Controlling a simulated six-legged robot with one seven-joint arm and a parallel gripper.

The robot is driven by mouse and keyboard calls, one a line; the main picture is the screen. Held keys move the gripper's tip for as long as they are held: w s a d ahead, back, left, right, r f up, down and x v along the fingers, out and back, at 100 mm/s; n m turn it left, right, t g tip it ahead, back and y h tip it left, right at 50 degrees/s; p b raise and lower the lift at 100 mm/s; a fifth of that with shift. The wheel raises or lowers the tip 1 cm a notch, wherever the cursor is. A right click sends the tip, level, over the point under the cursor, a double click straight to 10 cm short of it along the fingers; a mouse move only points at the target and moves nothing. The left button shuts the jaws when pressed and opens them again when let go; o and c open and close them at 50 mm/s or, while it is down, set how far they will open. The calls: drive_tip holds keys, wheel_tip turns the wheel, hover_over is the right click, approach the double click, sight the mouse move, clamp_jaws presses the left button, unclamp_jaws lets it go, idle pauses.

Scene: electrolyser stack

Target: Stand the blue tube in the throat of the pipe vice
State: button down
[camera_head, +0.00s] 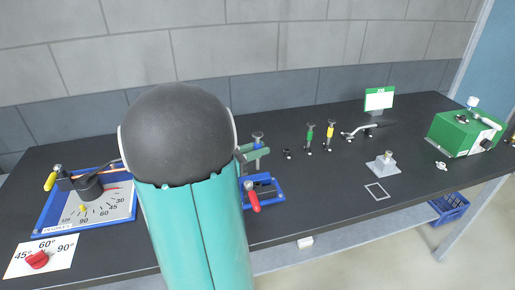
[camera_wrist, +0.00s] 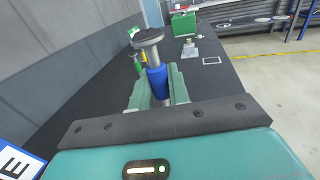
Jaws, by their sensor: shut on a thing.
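The blue tube is held upright in my gripper. In the wrist view its blue band (camera_wrist: 157,80) and metal ends show between the green fingers of my gripper (camera_wrist: 158,92), shut on it. A dark round cap tops it. In the head view the tube's top (camera_head: 257,138) shows above my gripper (camera_head: 254,154). The blue pipe vice (camera_head: 268,187), with a red handle, stands on the bench just below the gripper. My arm hides its left part. The tube's lower end is hidden, so I cannot tell whether it is in the throat.
A green tube (camera_head: 309,135) and a yellow tube (camera_head: 329,136) stand right of the vice. A blue-framed pipe bender (camera_head: 52,211) is at left. A grey block (camera_head: 384,163), a white square outline (camera_head: 377,191) and a green machine (camera_head: 458,135) are at right.

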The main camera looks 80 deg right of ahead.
sight(257, 165)
drive_tip(key=shift+a, duration=0.1)
drive_tip(key=shift+f, duration=2.55)
drive_tip(key=shift+f, duration=0.7)
idle(0.3)
drive_tip(key=shift+r, duration=0.5)
drive_tip(key=shift+f, duration=1.2)
idle(1.3)
drive_tip(key=c, duration=1.3)
unclamp_jaws()
drive_tip(key=shift+o, duration=0.2)
